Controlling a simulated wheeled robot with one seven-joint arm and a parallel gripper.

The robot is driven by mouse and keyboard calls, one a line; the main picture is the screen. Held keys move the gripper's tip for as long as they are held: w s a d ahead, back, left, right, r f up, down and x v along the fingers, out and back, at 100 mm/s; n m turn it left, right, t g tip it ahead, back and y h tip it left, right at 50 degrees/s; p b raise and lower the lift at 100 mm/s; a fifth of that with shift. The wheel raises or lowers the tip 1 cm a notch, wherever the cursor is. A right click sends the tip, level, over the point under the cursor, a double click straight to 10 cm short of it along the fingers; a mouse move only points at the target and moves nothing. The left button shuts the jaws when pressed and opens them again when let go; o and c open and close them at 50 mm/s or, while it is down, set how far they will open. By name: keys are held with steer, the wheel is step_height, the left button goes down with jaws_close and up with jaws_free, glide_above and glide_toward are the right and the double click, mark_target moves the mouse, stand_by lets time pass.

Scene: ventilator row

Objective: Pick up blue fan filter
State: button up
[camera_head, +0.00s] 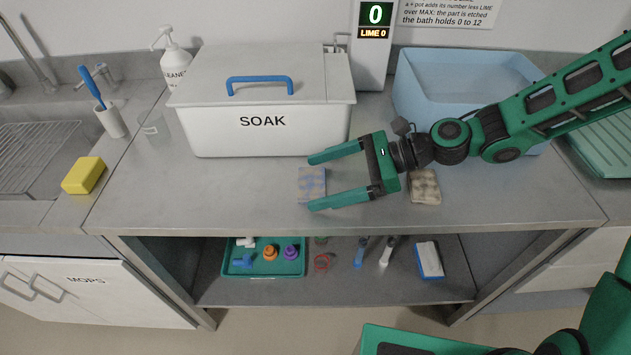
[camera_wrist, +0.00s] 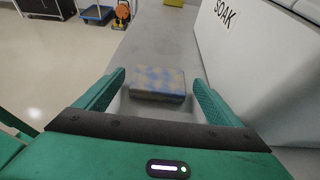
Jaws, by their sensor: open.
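The blue fan filter (camera_head: 312,183) is a small flat block with a mottled blue and grey-tan face. It lies on the metal counter in front of the white SOAK box. In the wrist view the filter (camera_wrist: 157,84) sits ahead, between my two fingers. My gripper (camera_head: 322,181) is open and points left, with its fingertips on either side of the filter. No contact between fingers and filter can be made out. In the wrist view my gripper (camera_wrist: 160,82) is empty.
The SOAK box (camera_head: 250,137) stands close behind the filter. A brown mottled block (camera_head: 425,187) lies on the counter below my wrist. A blue basin (camera_head: 440,110) stands behind my arm. The counter left of the filter is clear (camera_head: 200,195).

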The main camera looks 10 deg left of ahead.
mark_target(321, 180)
steer(key=shift+a+f, duration=0.1)
steer(key=shift+a, duration=0.15)
steer(key=c, duration=1.1)
steer(key=shift+r, duration=0.85)
step_height(321, 180, up, 3)
steer(key=shift+f, duration=0.15)
steer(key=s+a+r, duration=0.6)
steer(key=s+a, duration=0.1)
steer(key=s, duration=0.2)
steer(key=shift+a+r, duration=0.2)
steer(key=shift+r, duration=0.1)
